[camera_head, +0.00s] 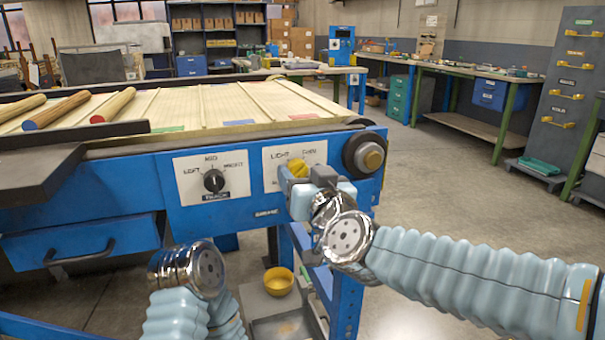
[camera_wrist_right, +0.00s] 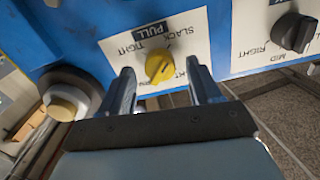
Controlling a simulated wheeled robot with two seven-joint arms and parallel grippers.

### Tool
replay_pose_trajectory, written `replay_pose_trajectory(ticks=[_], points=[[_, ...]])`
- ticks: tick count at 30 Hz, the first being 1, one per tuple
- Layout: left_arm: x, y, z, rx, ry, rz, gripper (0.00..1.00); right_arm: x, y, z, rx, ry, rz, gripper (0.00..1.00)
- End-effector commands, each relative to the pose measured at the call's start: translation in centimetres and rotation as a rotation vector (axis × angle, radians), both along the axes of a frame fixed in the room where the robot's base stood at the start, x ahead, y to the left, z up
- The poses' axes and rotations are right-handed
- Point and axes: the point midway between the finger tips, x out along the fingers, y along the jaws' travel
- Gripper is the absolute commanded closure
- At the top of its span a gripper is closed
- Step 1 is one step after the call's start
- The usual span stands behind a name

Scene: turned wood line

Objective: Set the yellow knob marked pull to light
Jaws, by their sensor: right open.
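The yellow knob (camera_head: 297,168) sits on a white label plate on the blue front of the machine. In the right wrist view the yellow knob (camera_wrist_right: 159,68) shows upside down with a PULL label and printed position words around it. I cannot tell for certain which word its pointer faces. My right gripper (camera_head: 308,172) is at the knob, partly hiding it and the plate. In the wrist view the two fingers of my right gripper (camera_wrist_right: 163,88) stand apart, one either side of the knob, with gaps between. My left arm shows low in the head view, but its gripper does not.
A black knob (camera_head: 214,181) marked TRACK is on the plate to the left; it also shows in the wrist view (camera_wrist_right: 294,33). A round roller end (camera_head: 365,153) juts out just right of the yellow knob. Wooden rods lie on the belt above. A yellow bowl (camera_head: 278,281) stands below.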

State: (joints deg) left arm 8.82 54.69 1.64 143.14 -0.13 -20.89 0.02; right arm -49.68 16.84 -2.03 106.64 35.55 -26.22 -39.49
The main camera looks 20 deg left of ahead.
Motion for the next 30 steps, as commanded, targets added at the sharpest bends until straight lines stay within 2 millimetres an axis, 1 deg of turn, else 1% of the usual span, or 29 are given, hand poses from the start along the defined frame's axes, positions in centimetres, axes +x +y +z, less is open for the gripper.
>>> replay_pose_trajectory(ticks=[4,11,12,14,21,23,30], points=[[0.00,-0.01,0.06,0.000,0.000,0.000,0.57,0.76,0.49,-0.01,0.000,0.000,-0.001,0.37],[0.01,-0.01,0.06,0.000,0.000,0.000,0.57,0.83,0.51,0.01,0.000,-0.001,-0.001,0.37],[0.01,-0.01,0.06,0.000,0.000,0.000,0.57,0.83,0.51,0.01,0.000,-0.001,-0.001,0.39],[0.01,-0.01,0.06,0.000,0.000,0.000,0.57,0.82,0.51,0.00,0.000,-0.001,-0.001,0.48],[0.00,-0.01,0.06,0.000,0.000,0.000,0.57,0.81,0.50,0.00,0.000,0.000,-0.001,0.85],[0.01,-0.01,0.06,0.000,0.000,0.000,0.57,0.81,0.50,-0.01,0.000,0.000,-0.001,0.93],[0.00,-0.01,-0.05,0.000,0.000,0.000,0.57,0.82,0.48,-0.05,0.016,0.011,-0.001,0.93]])
